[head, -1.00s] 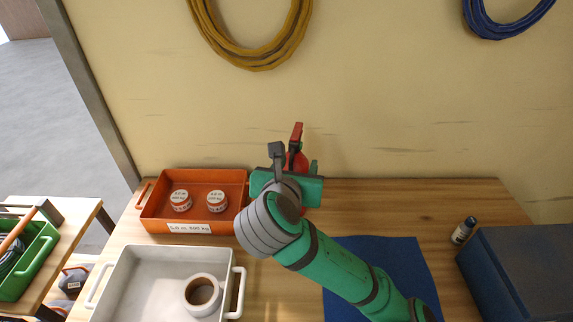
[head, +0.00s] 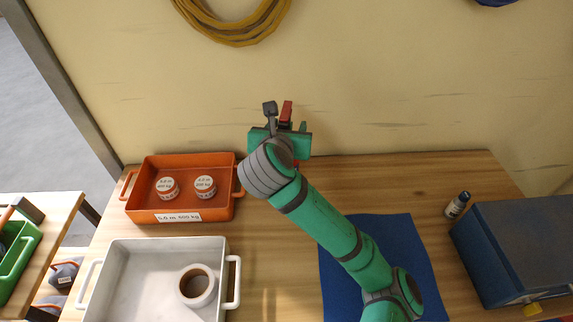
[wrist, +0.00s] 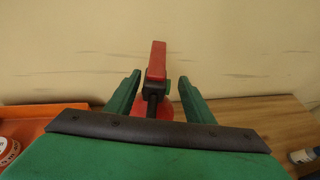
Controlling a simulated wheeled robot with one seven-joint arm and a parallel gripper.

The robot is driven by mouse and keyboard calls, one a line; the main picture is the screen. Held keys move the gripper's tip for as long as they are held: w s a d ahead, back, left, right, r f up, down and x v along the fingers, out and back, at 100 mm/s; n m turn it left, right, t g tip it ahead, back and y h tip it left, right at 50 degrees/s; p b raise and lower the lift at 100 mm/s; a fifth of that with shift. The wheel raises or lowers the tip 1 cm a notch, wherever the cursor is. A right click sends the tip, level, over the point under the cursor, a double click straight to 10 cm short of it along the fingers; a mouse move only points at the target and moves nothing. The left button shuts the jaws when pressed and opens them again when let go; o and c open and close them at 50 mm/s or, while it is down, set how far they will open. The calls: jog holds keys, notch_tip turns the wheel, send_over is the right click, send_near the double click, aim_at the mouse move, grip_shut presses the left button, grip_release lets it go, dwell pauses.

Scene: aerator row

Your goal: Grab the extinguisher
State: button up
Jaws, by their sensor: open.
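The red extinguisher (head: 287,110) stands at the back of the wooden table near the wall, mostly hidden behind my gripper and wrist in the head view. In the wrist view its red lever (wrist: 157,60) and dark valve stem rise between my two green fingers, with part of the red body (wrist: 150,107) below. My gripper (wrist: 155,92) is open, one finger on each side of the extinguisher, with gaps visible on both sides. In the head view my gripper (head: 290,128) is at the table's back edge.
An orange tray (head: 190,217) with two labelled round tins stands left of my gripper. A white tray (head: 125,245) holding a tape roll is in front of it. A blue mat (head: 405,240), small bottle (head: 457,205) and blue box (head: 520,245) lie to the right.

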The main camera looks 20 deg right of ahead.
jog(key=w, duration=0.1)
jog(key=w+f, duration=0.1)
jog(key=w, duration=0.1)
jog(key=shift+d+f, duration=0.25)
jog(key=shift+f, duration=0.1)
jog(key=shift+d, duration=0.1)
jog(key=shift+c, duration=1.1)
grip_shut()
jog(key=shift+w, duration=0.15)
jog(key=shift+d, duration=0.1)
jog(key=shift+a+f, duration=0.1)
jog(key=shift+a, duration=0.1)
jog(key=shift+s+d, duration=0.1)
jog(key=shift+s, duration=0.1)
